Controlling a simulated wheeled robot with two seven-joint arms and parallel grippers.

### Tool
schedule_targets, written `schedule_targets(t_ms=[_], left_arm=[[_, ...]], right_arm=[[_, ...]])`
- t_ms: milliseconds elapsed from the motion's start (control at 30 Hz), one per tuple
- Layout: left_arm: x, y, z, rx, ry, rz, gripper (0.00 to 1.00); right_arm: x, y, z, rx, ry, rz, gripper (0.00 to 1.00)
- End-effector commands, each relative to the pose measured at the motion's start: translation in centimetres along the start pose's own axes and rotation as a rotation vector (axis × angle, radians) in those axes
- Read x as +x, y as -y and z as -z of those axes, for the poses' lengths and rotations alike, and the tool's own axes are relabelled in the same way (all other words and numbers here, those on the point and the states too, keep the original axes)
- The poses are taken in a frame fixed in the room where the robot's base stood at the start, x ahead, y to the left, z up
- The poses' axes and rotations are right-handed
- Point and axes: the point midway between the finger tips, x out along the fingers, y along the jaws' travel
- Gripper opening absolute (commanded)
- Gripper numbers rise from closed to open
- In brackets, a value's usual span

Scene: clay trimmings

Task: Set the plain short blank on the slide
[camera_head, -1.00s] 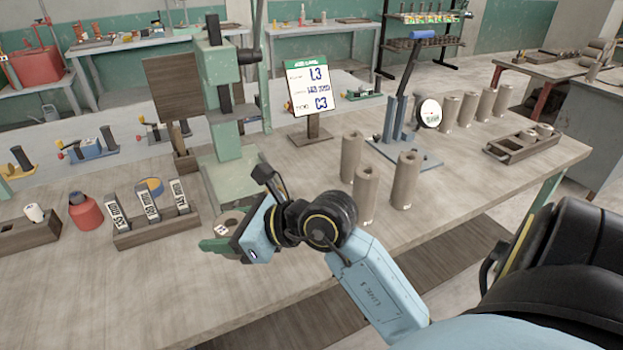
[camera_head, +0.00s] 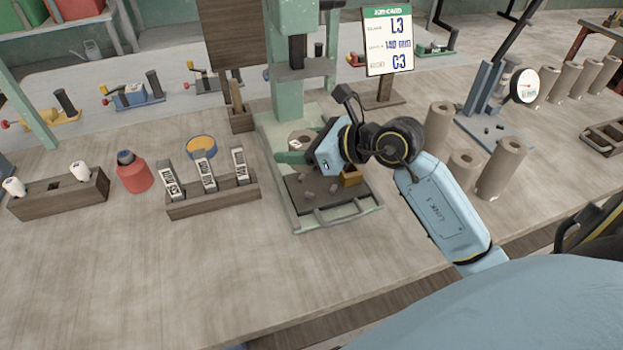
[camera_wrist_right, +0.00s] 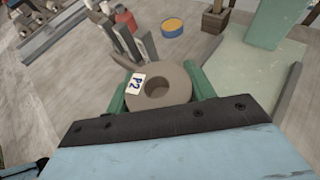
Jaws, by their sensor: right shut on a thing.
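My right gripper (camera_head: 303,146) is shut on a grey-brown round blank with a centre hole (camera_head: 300,137). In the right wrist view the blank (camera_wrist_right: 178,93) sits upright between the green fingers, with a white tag reading P2 on its top. In the head view it is in front of the green press column, over the rear left of the dark slide plate (camera_head: 310,208). The gripper hides its lower part, so I cannot tell whether it touches anything. The plate has a front handle and carries several grey crumbs and a small tan block (camera_head: 351,179). My left gripper is out of view.
Taller hollow cylinders (camera_head: 502,167) stand to the right. A sign (camera_head: 387,42) reads L3, 140 mm and C3. Left of the press are a wooden rack with labelled gauges (camera_head: 213,204), a red bottle (camera_head: 133,173) and a dark wooden holder (camera_head: 60,200). The front left tabletop is clear.

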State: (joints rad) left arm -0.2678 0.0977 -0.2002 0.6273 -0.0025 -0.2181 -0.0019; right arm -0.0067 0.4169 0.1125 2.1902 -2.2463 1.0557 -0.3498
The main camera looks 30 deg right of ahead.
Motion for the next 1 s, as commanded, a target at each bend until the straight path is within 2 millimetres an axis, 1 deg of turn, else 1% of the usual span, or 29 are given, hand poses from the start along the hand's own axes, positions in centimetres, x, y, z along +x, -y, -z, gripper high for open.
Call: schedule_targets(t_ms=[33,100,200,300,433,633,800,900,1000], left_arm=[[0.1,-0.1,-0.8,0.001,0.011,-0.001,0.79],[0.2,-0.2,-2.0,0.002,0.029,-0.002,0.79],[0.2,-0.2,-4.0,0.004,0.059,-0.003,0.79],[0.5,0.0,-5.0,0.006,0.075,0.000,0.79],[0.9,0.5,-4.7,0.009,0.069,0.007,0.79],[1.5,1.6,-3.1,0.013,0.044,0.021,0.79],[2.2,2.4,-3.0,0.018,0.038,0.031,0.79],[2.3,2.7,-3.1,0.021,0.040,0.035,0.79],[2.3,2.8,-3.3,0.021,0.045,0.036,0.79]], right_arm=[[-0.1,1.5,0.1,-0.005,-0.002,0.003,0.24],[-0.2,2.8,0.1,-0.002,0.002,0.002,0.24],[-0.2,4.0,0.3,0.005,0.006,0.000,0.24],[0.4,4.3,1.8,0.011,0.008,0.000,0.24],[1.2,4.3,3.7,0.011,0.009,0.000,0.24],[2.0,4.2,5.5,0.010,0.010,0.000,0.24],[3.1,4.2,8.3,0.011,0.008,0.000,0.24],[3.5,4.2,9.0,0.008,0.010,0.000,0.24],[3.5,4.2,9.1,0.006,0.010,0.001,0.24]])
